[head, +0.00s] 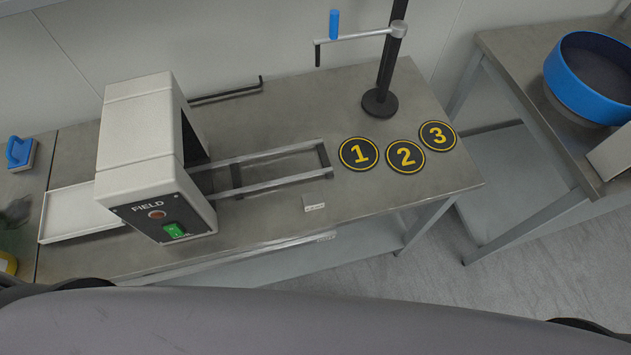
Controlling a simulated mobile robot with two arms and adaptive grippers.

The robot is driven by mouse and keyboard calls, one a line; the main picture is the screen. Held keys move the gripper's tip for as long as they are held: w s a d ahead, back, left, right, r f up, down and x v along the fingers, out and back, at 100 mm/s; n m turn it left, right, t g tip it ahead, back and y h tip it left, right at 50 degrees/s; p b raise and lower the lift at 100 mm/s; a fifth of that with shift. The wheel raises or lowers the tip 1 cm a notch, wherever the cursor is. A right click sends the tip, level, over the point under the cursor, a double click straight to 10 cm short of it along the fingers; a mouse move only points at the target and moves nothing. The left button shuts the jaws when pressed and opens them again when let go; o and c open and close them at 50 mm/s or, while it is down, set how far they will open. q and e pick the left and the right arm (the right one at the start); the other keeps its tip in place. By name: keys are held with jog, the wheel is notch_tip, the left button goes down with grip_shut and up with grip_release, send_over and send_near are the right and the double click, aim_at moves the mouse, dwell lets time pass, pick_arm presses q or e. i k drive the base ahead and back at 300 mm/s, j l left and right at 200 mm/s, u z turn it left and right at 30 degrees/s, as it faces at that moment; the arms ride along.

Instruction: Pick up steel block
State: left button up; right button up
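A small grey block (314,200) with a pale label along its front side lies on the grey metal table, near the front edge and below the rail frame. It looks like the steel block, but its label is too small to read and its grey nearly matches the tabletop. Nothing touches it. Neither of my grippers shows in the head view, so I cannot see what they hold.
A white box marked FIELD (140,155) with a green switch straddles a rail frame (270,185). Discs 1 (346,160), 2 (393,163) and 3 (428,143) lie right, before a black post (386,70). A blue round bin (570,92) stands on another table.

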aim_at(314, 200)
jog(key=k+l+u, duration=0.15)
jog(key=k+l, duration=0.8)
